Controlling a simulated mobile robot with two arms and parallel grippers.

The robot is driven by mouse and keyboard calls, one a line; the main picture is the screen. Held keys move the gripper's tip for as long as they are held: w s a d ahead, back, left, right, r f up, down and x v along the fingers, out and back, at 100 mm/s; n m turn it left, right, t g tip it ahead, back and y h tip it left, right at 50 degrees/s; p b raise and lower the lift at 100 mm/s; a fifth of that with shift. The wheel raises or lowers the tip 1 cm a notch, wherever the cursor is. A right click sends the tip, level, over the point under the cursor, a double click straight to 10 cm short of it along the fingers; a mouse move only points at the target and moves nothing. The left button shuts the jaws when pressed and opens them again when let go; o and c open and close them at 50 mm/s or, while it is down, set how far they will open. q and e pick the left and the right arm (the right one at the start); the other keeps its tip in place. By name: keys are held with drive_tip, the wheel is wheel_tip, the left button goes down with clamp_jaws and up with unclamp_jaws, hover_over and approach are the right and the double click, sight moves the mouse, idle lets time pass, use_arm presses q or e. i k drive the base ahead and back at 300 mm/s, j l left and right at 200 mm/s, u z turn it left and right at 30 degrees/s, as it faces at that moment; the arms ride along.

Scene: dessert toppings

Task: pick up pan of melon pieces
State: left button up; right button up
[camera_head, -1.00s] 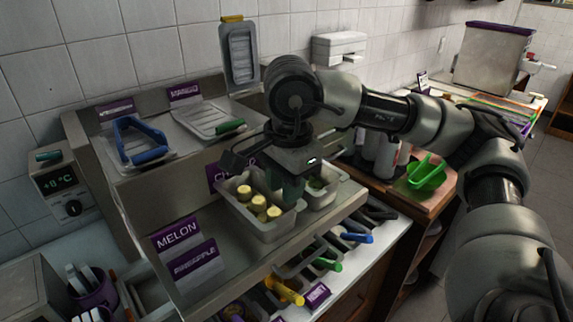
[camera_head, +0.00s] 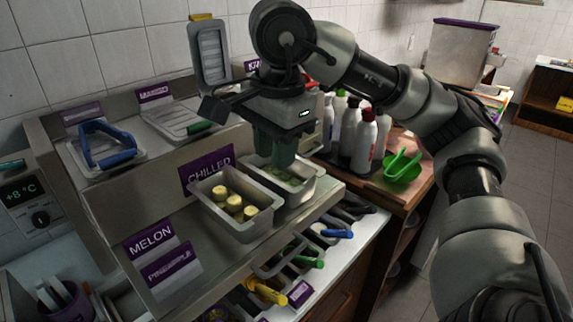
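A metal pan with green pieces (camera_head: 298,196), which look like the melon, stands on the lower shelf of the steel rack. A second metal pan (camera_head: 228,226) with yellow cylindrical pieces sits left of it. My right gripper (camera_head: 275,158) points down with its green fingers at the back left part of the green-piece pan. The fingers hide part of that pan, and I cannot tell whether they touch its rim or how far apart they are. A purple MELON label (camera_head: 150,240) stands on the shelf's empty left part. My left gripper is not in view.
A pan lid with a blue handle (camera_head: 105,150) and a lid with a green handle (camera_head: 180,120) lie on the upper shelf. White bottles (camera_head: 364,140) and a green scoop in a bowl (camera_head: 402,168) stand at right. Scoops with coloured handles (camera_head: 265,292) lie below the shelf.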

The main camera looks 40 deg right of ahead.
sight(295, 184)
drive_tip(key=z, duration=1.2)
